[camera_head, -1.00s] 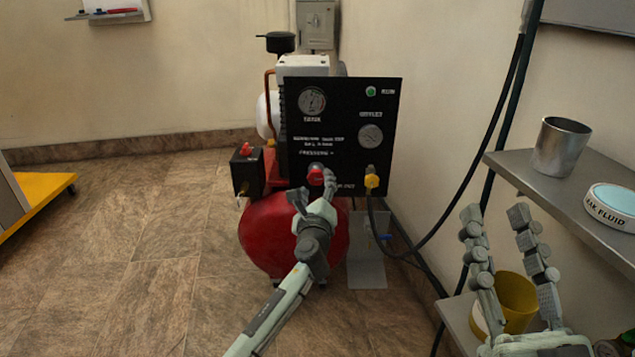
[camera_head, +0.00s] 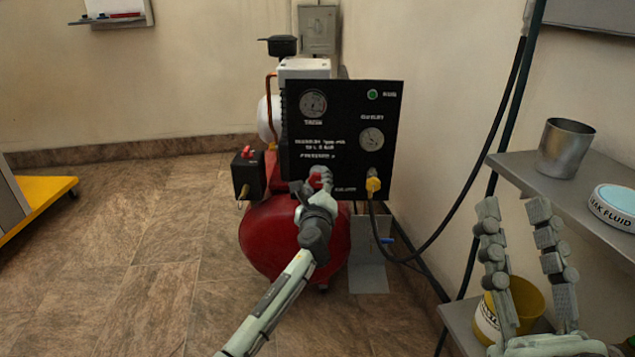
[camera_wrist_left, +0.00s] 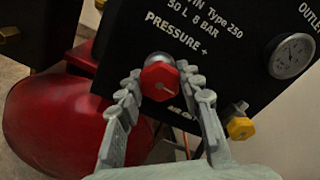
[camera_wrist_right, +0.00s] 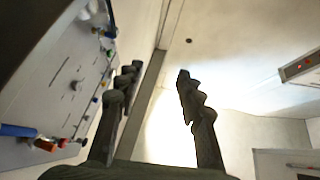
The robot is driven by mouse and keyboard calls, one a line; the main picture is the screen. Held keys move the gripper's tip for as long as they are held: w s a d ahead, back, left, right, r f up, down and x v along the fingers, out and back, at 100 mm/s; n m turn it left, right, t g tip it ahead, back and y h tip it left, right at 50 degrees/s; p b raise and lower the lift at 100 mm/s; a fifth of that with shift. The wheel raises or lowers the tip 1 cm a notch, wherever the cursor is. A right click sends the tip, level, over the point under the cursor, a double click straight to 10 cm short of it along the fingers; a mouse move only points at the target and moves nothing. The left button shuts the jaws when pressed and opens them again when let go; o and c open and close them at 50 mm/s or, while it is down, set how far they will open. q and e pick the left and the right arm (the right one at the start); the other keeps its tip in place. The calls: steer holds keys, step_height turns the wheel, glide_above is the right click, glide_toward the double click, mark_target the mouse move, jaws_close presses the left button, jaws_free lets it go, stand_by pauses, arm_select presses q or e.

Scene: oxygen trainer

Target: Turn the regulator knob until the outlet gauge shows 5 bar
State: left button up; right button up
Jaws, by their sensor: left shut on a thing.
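The red regulator knob (camera_wrist_left: 158,81) sits low on the black panel (camera_head: 340,103), under the "PRESSURE +" lettering. My left gripper (camera_head: 314,184) is at the knob, its fingers on either side of it and shut on it; it also shows in the left wrist view (camera_wrist_left: 160,88). The outlet gauge (camera_head: 371,139) is on the panel's right side and also shows in the left wrist view (camera_wrist_left: 291,56); its reading is too small to tell. A second gauge (camera_head: 313,103) is at the panel's upper left. My right gripper (camera_head: 520,225) is open and empty, its fingers pointing up.
The red tank (camera_head: 280,240) stands below the panel. A yellow outlet fitting (camera_head: 373,185) with a black hose is right of the knob. At right, shelves hold a metal cup (camera_head: 565,148), a leak fluid tub (camera_head: 612,206) and a yellow bucket (camera_head: 526,302) behind my right gripper.

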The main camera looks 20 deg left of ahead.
steer(key=shift+w, duration=0.1)
arm_select(q)
steer(key=shift+r+m+p, duration=0.15)
steer(key=shift+m+p, duration=0.35)
steer(key=shift+p, duration=0.1)
steer(key=shift+m+p, duration=2)
steer(key=shift+m, duration=0.2)
arm_select(e)
steer(key=w+d+f+g+h, duration=0.1)
steer(key=d+f+g+h, duration=0.15)
steer(key=f+g, duration=0.4)
steer(key=w+d+f+g+h, duration=0.2)
steer(key=f+g+h, duration=0.1)
steer(key=f, duration=0.7)
arm_select(q)
steer(key=shift+m+p, duration=0.8)
steer(key=shift+m, duration=0.1)
steer(key=shift+m+p, duration=0.5)
steer(key=shift+m, duration=0.2)
arm_select(e)
steer(key=s+d+f+m+g+h, duration=0.1)
steer(key=s+d+f+g+h, duration=0.2)
steer(key=s+d+f+g, duration=0.5)
steer(key=shift+s+d+f+h, duration=0.35)
steer(key=shift+s+d+f, duration=0.55)
steer(key=shift+d+f, duration=0.5)
steer(key=shift+a, duration=0.1)
